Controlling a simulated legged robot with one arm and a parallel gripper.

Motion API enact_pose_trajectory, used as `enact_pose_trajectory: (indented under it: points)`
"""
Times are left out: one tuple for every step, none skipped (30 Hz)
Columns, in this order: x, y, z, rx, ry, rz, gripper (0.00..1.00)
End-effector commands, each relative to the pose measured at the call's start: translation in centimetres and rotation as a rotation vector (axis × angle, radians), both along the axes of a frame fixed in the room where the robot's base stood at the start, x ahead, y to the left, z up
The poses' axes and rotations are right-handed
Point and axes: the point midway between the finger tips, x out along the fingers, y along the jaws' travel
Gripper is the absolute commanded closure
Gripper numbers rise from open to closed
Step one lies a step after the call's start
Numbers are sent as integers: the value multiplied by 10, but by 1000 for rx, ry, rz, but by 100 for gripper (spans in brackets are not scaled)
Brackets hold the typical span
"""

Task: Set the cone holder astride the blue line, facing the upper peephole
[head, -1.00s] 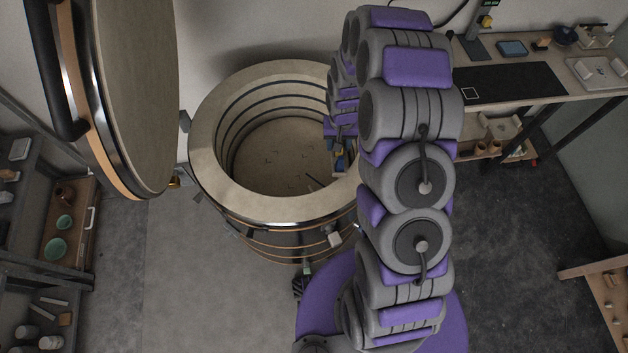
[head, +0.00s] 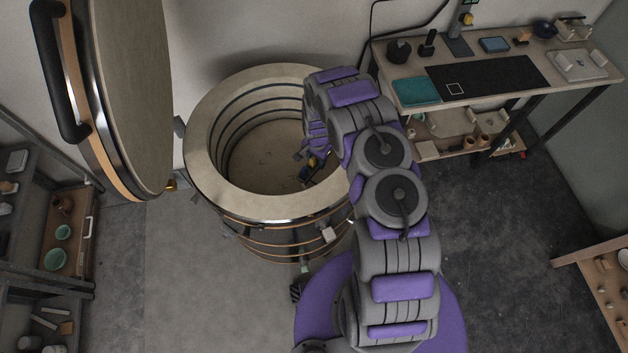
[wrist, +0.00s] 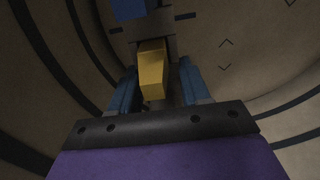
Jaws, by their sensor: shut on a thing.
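My gripper (head: 309,168) is inside the open round kiln (head: 203,158), low near its right inner wall. In the wrist view its two blue fingers (wrist: 157,76) are closed around the cone holder (wrist: 152,68). The held piece shows a yellow block between the fingers, with a grey part and a blue part beyond it at the top of the picture. In the head view only small yellow and dark bits of it show. I cannot tell whether it touches the kiln floor (wrist: 245,50). Neither the blue line nor the upper peephole can be made out.
The kiln lid (head: 125,90) stands open at the left. Dark grooves ring the kiln wall, and small dark chevrons mark its floor. A workbench (head: 560,95) stands at the right and shelves (head: 75,225) at the left. The kiln floor left of my gripper is free.

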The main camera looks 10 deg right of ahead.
Motion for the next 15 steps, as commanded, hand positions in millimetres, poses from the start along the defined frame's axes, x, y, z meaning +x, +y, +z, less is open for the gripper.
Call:
enact_pose_trajectory:
  points:
    - [0,0,-4,1,1,-3,100]
    - [0,0,-7,0,1,-4,100]
    - [-1,0,-11,0,1,-4,100]
    - [-1,0,-15,0,1,-4,100]
    - [-1,0,-19,0,3,-4,100]
    - [-1,0,-26,0,3,-5,100]
    - [-1,0,-31,0,3,-5,100]
    - [-1,0,-36,0,3,-5,100]
    - [-2,0,-43,0,4,-4,100]
    - [-2,0,-48,0,4,-3,100]
    - [-2,0,-52,1,4,-3,100]
    - [-1,0,-55,1,2,-3,100]
    - [0,0,-57,1,1,-2,100]
    - [0,0,-58,0,0,-2,100]
    - [0,0,-60,1,-1,-3,100]
